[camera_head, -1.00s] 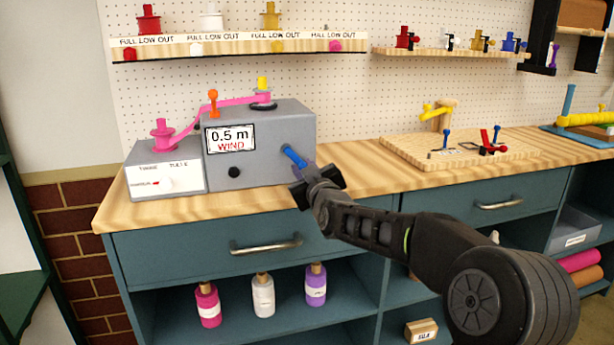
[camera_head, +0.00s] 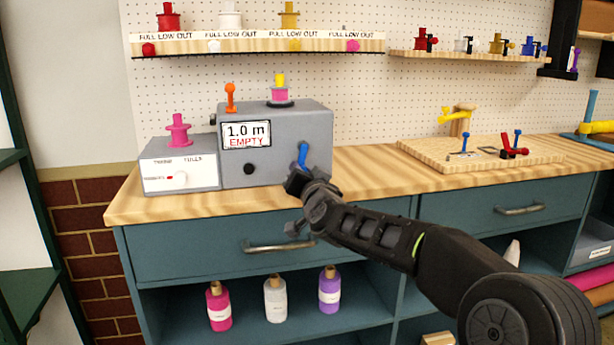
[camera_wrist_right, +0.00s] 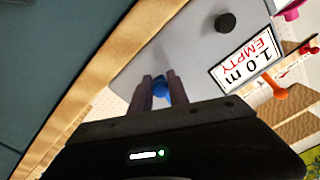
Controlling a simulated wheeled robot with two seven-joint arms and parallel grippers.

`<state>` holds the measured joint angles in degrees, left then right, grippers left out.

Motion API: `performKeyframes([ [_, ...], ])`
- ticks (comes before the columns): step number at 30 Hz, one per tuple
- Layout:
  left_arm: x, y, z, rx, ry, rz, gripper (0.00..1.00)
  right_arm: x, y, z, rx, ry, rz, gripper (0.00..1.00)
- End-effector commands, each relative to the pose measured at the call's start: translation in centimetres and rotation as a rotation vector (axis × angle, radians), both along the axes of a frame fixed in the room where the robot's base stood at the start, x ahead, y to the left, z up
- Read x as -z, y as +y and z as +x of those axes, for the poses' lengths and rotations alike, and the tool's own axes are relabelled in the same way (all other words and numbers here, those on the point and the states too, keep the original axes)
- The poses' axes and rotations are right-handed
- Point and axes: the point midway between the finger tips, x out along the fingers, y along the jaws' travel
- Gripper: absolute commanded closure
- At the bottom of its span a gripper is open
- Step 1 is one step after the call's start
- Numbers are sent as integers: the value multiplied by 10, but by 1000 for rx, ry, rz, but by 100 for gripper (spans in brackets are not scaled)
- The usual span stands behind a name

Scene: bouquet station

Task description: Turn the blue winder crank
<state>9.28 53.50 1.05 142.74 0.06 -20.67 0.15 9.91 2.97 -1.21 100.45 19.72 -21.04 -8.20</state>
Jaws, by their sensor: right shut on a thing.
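The grey winder box (camera_head: 290,130) stands on the wooden counter, and its display (camera_head: 247,134) reads "1.0 m EMPTY". The blue crank (camera_head: 303,155) is on the right part of its front face and points up from my gripper. My right gripper (camera_head: 299,178) is shut on the crank's lower end; the right wrist view shows the blue grip (camera_wrist_right: 160,88) between the two fingers. A pink spool with a yellow top (camera_head: 280,90) sits on top of the winder. An orange lever (camera_head: 230,97) stands beside it. My left gripper is not in view.
A smaller grey unit (camera_head: 180,165) with a pink spool (camera_head: 178,130) adjoins the winder's left side. A wooden board (camera_head: 470,155) with small tools lies to the right. Spool shelves (camera_head: 260,42) hang on the pegboard. The counter in front of the winder is clear.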

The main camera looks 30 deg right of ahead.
Motion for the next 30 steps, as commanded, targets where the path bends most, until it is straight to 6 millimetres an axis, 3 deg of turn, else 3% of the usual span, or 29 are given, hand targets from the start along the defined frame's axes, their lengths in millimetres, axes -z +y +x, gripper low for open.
performKeyframes([
  [11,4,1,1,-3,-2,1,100,-5,7,3,5,-70,188,100],
  [26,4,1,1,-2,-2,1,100,-6,7,3,5,-80,214,100],
  [27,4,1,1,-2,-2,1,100,-6,7,3,5,-80,214,78],
  [30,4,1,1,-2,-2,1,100,-6,8,3,5,-79,213,70],
])
